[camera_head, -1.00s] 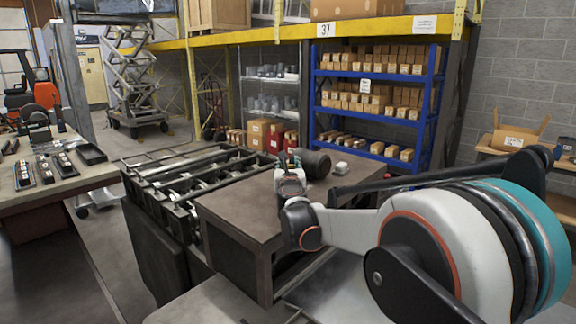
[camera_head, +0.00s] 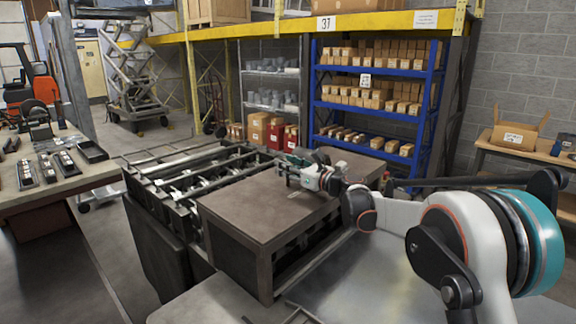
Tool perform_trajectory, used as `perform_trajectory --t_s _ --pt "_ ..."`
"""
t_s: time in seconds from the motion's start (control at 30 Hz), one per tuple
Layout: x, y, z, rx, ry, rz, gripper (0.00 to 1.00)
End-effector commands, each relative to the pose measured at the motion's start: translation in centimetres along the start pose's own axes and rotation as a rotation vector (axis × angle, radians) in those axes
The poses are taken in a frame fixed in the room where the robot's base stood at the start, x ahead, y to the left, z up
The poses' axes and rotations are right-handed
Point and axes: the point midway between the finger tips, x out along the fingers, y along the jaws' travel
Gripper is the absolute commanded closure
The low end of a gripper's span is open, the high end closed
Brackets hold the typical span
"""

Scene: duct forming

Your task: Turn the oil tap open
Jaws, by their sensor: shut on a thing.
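My gripper (camera_head: 287,170) is low over the brown top of the machine (camera_head: 262,205), near its back edge, and points left. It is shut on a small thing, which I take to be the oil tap. The tap is too small and too covered by the fingers to make out its shape or how far it is turned. A dark rounded cylinder (camera_head: 322,156) on the machine top shows just behind my wrist, partly hidden.
A frame with dark rollers and bars (camera_head: 190,180) adjoins the machine on the left. A workbench with trays (camera_head: 65,172) stands further left. A blue shelf with boxes (camera_head: 370,105) stands behind. The front part of the machine top is clear.

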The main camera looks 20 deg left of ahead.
Motion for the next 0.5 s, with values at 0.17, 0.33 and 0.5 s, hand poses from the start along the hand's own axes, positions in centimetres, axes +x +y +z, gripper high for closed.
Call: perform_trajectory --t_s 0.17,0.33,0.5 --pt "-0.02 -0.07 0.02 0.000 0.000 0.035 0.88" --pt "-0.02 -0.05 0.00 0.000 0.000 0.046 0.88" --pt "-0.01 -0.04 -0.01 0.000 0.000 0.046 0.88"
